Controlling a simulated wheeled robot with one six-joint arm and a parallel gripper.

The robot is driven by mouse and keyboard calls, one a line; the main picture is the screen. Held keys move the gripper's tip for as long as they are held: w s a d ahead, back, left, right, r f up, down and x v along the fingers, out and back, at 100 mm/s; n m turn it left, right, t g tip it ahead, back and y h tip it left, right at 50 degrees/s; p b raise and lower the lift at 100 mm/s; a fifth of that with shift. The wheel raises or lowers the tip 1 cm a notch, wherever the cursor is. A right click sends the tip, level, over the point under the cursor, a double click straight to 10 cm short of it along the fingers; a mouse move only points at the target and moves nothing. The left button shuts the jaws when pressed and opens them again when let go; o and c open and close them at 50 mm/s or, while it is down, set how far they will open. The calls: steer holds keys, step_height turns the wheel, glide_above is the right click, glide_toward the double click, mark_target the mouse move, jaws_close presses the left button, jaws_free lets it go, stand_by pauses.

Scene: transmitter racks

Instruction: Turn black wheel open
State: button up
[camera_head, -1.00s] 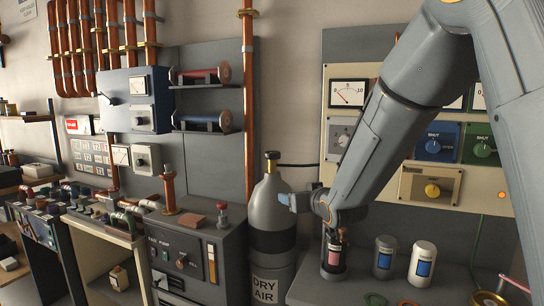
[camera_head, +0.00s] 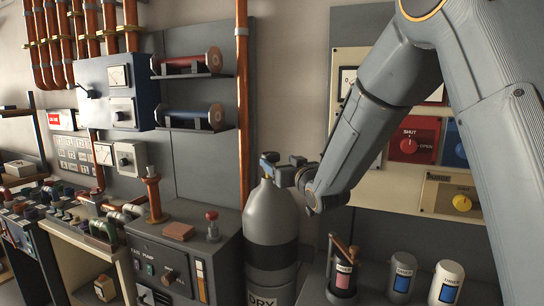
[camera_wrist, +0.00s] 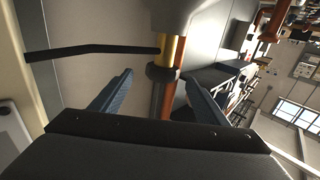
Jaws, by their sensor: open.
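The black wheel (camera_wrist: 163,73) shows in the wrist view at the end of a brass valve neck (camera_wrist: 172,48), which joins the grey gas cylinder (camera_head: 270,215). The wrist picture seems upside down, with the cylinder at its top. My gripper (camera_head: 268,165) is at the cylinder's top in the head view and hides most of the valve there. In the wrist view its two blue fingers (camera_wrist: 159,80) are apart, with the wheel in the gap between their tips in the picture. I cannot tell whether they touch it.
A black hose (camera_wrist: 90,50) runs sideways from the valve area. A copper pipe (camera_head: 242,100) stands behind the cylinder. A grey pump cabinet (camera_head: 180,265) is to the left. Several small canisters, one white (camera_head: 446,283), stand to the right below my arm.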

mark_target(274, 159)
steer(key=p+x, duration=0.1)
steer(key=x, duration=0.2)
steer(key=p+x, duration=0.1)
steer(key=x, duration=0.1)
steer(key=shift+w+a, duration=0.25)
steer(key=shift+a, duration=0.2)
steer(key=shift+w+a, duration=0.2)
steer(key=shift+w, duration=0.4)
steer(key=shift+c, duration=0.4)
steer(key=c, duration=1)
steer(key=shift+o, duration=0.2)
steer(key=shift+d+n+g+y, duration=0.1)
steer(key=shift+n+g+y, duration=0.25)
steer(key=shift+y, duration=0.25)
steer(key=shift+f+n+g+y+b, duration=0.1)
steer(key=shift+n+g+y+b, duration=0.25)
steer(key=shift+n+y+b, duration=0.2)
steer(key=shift+n+g+y, duration=2.1)
steer(key=shift+g+y, duration=0.2)
steer(key=shift+y, duration=0.15)
